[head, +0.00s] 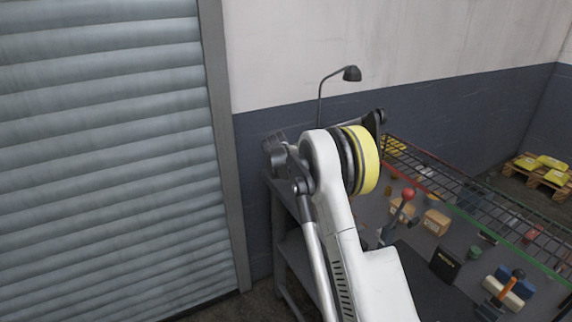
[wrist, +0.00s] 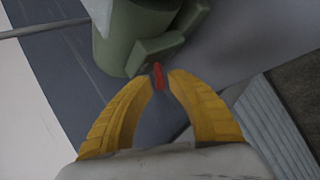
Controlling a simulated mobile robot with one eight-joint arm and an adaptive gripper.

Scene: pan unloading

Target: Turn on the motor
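In the wrist view, a dull green machine body (wrist: 125,40) with a boxy side part stands at the top; I take it to be the motor. A small red switch or lever (wrist: 158,76) sticks out below it. My gripper (wrist: 161,78) has two yellow fingers, partly open, with their tips on either side of the red piece. A narrow gap seems to remain at each tip; contact cannot be told. In the head view, my arm hides the gripper, and the red piece cannot be made out.
A bench (head: 440,266) on the right holds a red-knobbed lever (head: 408,195), wooden blocks (head: 436,222), a black box (head: 446,264) and an orange-handled lever (head: 508,287). A wire rack (head: 470,200) runs behind. A roller shutter (head: 105,150) and lamp (head: 351,74) stand nearby.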

